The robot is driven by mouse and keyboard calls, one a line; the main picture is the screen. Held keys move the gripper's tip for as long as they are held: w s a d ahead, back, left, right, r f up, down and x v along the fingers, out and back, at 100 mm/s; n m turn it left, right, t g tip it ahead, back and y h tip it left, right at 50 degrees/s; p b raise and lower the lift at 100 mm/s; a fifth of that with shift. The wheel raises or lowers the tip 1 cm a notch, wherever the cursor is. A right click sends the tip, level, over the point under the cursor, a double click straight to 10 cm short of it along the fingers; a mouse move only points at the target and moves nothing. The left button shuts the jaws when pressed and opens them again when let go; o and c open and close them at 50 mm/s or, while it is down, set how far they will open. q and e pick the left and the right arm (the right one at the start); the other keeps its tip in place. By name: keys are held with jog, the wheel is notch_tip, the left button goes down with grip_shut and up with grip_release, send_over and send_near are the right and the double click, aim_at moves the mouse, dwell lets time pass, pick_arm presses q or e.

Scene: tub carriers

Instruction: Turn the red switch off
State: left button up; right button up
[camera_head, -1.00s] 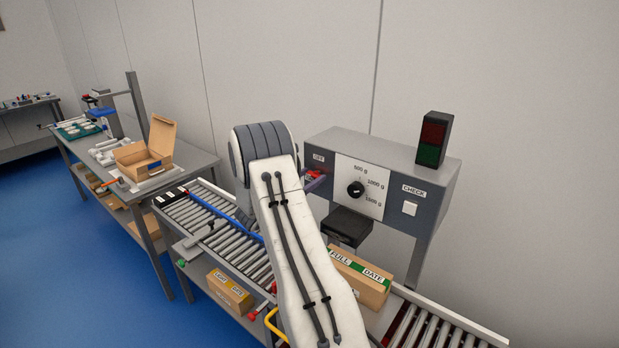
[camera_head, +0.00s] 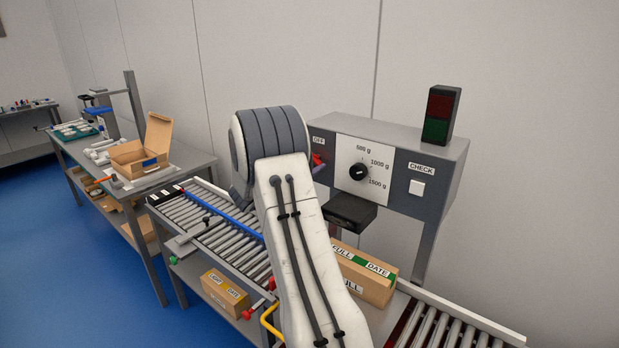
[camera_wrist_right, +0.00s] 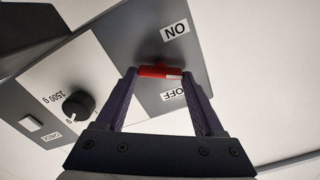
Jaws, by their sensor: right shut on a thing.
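The red switch (camera_wrist_right: 160,72) is on the grey control box, between the ON label (camera_wrist_right: 174,30) and the OFF label (camera_wrist_right: 173,94) in the right wrist view. My right gripper (camera_wrist_right: 160,76) is shut on it, with one dark finger at each end. In the head view a small part of the red switch (camera_head: 317,160) shows beside my right arm, below the OFF label (camera_head: 318,140). My right arm hides the gripper's fingers and most of the switch there. The left gripper is not in view.
The control box (camera_head: 395,199) also has a black dial (camera_head: 358,172), a white CHECK button (camera_head: 417,187) and a dark signal lamp (camera_head: 440,114) on top. A roller conveyor (camera_head: 210,232) and a cardboard box (camera_head: 362,283) are below. An open carton (camera_head: 127,156) stands on the left table.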

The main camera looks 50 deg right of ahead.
jog(key=shift+s+f+m+b, duration=0.1)
jog(key=shift+f+m+b, duration=0.05)
jog(key=shift+m+b, duration=3.55)
jog(key=shift+s+f+m+b, duration=0.15)
jog(key=shift+m+b, duration=2.25)
jog(key=shift+b, duration=2.6)
jog(key=shift+w, duration=0.1)
jog(key=o, duration=1.4)
jog(key=a, duration=0.3)
jog(key=a+b, duration=0.1)
jog(key=a, duration=0.3)
jog(key=s+a+b, duration=0.1)
jog(key=a, duration=0.2)
jog(key=shift+a, duration=0.2)
jog(key=shift+w, duration=0.1)
